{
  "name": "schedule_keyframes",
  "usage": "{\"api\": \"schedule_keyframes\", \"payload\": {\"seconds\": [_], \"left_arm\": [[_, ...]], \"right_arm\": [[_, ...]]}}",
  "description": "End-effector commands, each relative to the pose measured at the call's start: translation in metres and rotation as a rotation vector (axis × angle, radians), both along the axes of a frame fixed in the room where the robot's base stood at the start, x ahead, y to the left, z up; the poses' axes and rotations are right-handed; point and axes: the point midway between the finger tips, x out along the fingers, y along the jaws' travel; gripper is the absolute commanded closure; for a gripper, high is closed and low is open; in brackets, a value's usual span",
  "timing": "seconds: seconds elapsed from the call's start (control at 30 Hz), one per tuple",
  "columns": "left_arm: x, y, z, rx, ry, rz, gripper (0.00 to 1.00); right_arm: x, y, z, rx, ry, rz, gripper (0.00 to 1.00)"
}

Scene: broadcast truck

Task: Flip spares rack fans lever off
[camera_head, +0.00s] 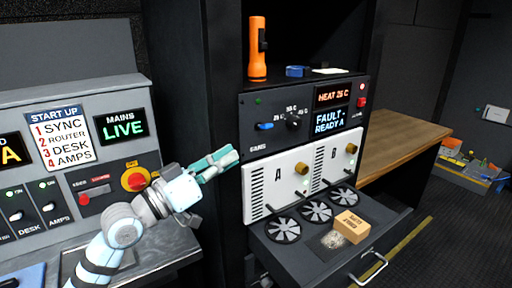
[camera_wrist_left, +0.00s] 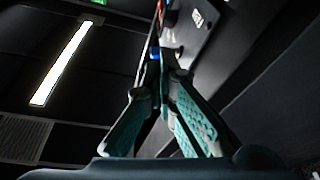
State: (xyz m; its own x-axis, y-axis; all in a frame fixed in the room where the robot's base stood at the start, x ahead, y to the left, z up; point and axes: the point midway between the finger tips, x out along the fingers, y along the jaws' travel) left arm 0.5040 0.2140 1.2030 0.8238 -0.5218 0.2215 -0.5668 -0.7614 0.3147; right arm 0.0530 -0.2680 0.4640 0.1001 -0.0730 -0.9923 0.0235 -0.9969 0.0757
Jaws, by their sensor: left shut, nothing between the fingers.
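The spares rack panel (camera_head: 285,110) is dark, with a small blue lever (camera_head: 264,126) on its left side above the word FANS. The lever looks roughly level, with its blue end to the left. My left gripper (camera_head: 230,158) is shut and empty, below and left of the lever and apart from it in the picture. In the left wrist view the closed fingers (camera_wrist_left: 168,62) point up toward the panel, and a small blue spot, likely the lever, shows just by the tips (camera_wrist_left: 155,53). My right gripper is in neither view.
A black knob (camera_head: 293,121) sits right of the lever, beside displays reading HEAT and FAULT - READY A. White modules A and B (camera_head: 300,180) are below. An orange flashlight (camera_head: 257,50) stands on top.

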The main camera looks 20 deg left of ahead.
Motion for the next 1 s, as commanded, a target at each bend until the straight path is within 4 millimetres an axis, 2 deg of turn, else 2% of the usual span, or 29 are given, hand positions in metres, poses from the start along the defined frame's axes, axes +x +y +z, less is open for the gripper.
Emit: {"api": "schedule_keyframes", "payload": {"seconds": [0.03, 0.13, 0.53, 0.67, 1.0], "left_arm": [[0.000, 0.004, 0.019, -0.030, -0.033, -0.008, 1.00], [-0.002, 0.009, 0.038, -0.068, -0.065, -0.020, 1.00], [0.003, 0.006, 0.041, -0.074, -0.069, -0.019, 1.00], [0.017, -0.004, 0.048, -0.077, -0.069, -0.022, 1.00], [0.067, -0.037, 0.067, -0.073, -0.068, -0.022, 1.00]], "right_arm": [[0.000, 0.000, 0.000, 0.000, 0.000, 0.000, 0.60], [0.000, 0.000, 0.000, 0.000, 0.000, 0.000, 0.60], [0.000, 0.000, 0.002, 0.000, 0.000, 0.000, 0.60], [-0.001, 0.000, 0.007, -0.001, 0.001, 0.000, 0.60], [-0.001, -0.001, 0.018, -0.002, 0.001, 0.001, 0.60]]}}
